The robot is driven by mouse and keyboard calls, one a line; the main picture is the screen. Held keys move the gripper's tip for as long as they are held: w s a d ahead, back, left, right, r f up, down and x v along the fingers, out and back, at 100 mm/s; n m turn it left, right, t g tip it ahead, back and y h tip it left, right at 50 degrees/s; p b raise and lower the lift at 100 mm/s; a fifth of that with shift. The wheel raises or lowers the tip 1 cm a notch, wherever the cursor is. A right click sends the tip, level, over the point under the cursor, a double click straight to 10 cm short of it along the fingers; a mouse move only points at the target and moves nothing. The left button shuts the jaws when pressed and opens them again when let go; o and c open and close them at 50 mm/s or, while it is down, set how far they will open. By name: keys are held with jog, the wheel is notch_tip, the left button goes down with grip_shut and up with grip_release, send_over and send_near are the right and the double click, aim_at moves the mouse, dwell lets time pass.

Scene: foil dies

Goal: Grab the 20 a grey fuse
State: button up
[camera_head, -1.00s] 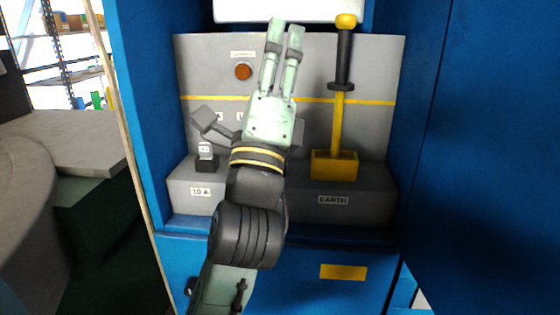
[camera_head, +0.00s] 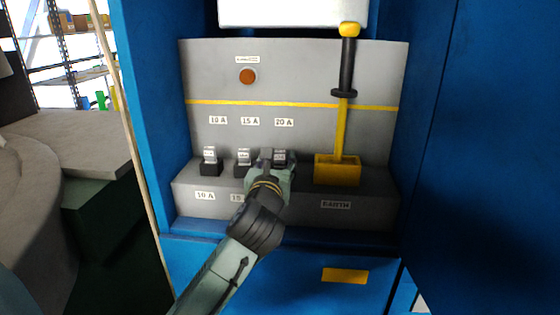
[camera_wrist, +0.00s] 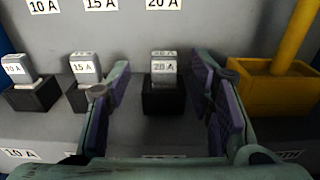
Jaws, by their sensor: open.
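The 20 A grey fuse (camera_wrist: 164,70) stands upright in a black holder (camera_wrist: 163,100) on the grey ledge, below the upper 20 A label (camera_head: 284,122). In the head view the fuse (camera_head: 280,157) is partly hidden by my gripper (camera_head: 279,160). In the wrist view my gripper (camera_wrist: 164,78) is open, with one finger to the left of the fuse and the other to its right. There is a visible gap on each side, and the fuse is not gripped.
The 15 A fuse (camera_wrist: 85,68) stands just left of my left finger, with the 10 A fuse (camera_wrist: 16,69) farther left. The yellow earth handle base (camera_wrist: 277,90) is close to my right finger. Blue cabinet walls (camera_head: 155,120) enclose both sides.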

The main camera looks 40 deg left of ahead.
aim_at(280, 155)
jog(key=p+x, duration=0.2)
jog(key=x, duration=0.2)
jog(key=shift+w+d+r, duration=0.1)
jog(key=shift+d+r, duration=0.05)
jog(key=shift+d, duration=0.1)
jog(key=shift+w+a+f, duration=0.2)
jog(key=shift+w+a, duration=0.1)
jog(key=shift+w, duration=0.1)
jog(key=shift+c, duration=0.4)
grip_shut()
